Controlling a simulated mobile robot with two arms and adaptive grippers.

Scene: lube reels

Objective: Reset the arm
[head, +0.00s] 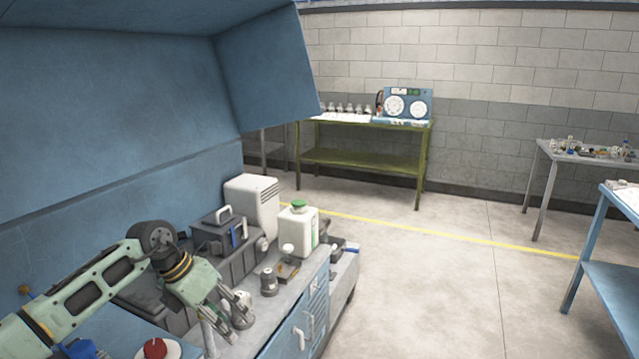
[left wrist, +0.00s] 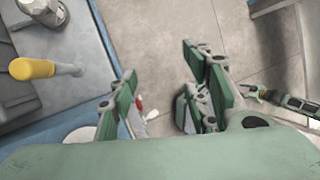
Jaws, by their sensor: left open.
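My left arm comes in from the left in the head view. Its pale green gripper (head: 236,312) hangs over the front of the blue-fronted bench, near a small metal fitting (head: 269,281). In the left wrist view the two finger sets of the left gripper (left wrist: 162,68) stand wide apart, with bare floor between them and nothing held. A pale green and dark mechanical part (left wrist: 285,100) shows at the right of that view; I cannot tell what it is. My right gripper is not seen in the head view.
The bench holds a white bottle with a green cap (head: 298,232), a grey toolbox (head: 222,235) and a white box (head: 252,207). A yellow handle (left wrist: 35,69) is beside the left fingers.

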